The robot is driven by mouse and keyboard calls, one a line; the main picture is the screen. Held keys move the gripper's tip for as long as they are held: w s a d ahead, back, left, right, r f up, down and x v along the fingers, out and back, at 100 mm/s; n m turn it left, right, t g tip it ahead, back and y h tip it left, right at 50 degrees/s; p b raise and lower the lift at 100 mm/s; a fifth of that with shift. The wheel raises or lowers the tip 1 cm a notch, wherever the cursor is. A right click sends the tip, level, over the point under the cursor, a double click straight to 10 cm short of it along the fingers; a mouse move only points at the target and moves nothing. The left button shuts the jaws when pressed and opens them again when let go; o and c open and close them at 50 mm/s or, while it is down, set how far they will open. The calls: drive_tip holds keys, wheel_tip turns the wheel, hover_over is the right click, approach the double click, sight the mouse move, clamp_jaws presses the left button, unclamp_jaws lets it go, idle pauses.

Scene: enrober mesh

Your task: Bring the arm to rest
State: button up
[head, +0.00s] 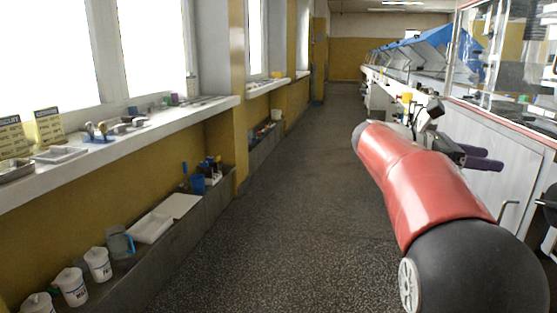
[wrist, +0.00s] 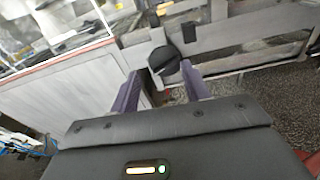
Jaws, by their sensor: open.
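My gripper (head: 481,158) is at the end of my red and black arm on the right of the head view, beside the line of machines. Its two purple fingers point to the right, toward a pale cabinet front. In the wrist view my gripper (wrist: 158,84) is open, with a finger on each side and nothing held. A black knob (wrist: 164,60) on a metal frame shows beyond the fingertips. I cannot tell whether the fingers touch anything.
A pale cabinet (head: 480,185) with glass panels above stands close to my arm on the right. A window sill (head: 120,138) and a low ledge (head: 160,255) with white pots and trays run along the left. The speckled aisle floor (head: 300,180) between is clear.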

drive_tip(key=s+a+f+m+t+y, duration=0.4)
drive_tip(key=s+a+f+m+y, duration=0.3)
drive_tip(key=s+a+f, duration=0.3)
drive_tip(key=s+a+f+m+t+y, duration=0.4)
drive_tip(key=s+a+f+m+y, duration=0.4)
drive_tip(key=s+a+f, duration=0.3)
wheel_tip(320, 180, down, 4)
drive_tip(key=shift+a+f+t+y, duration=0.1)
drive_tip(key=shift+a+t+y, duration=0.3)
drive_tip(key=shift+a+y, duration=0.3)
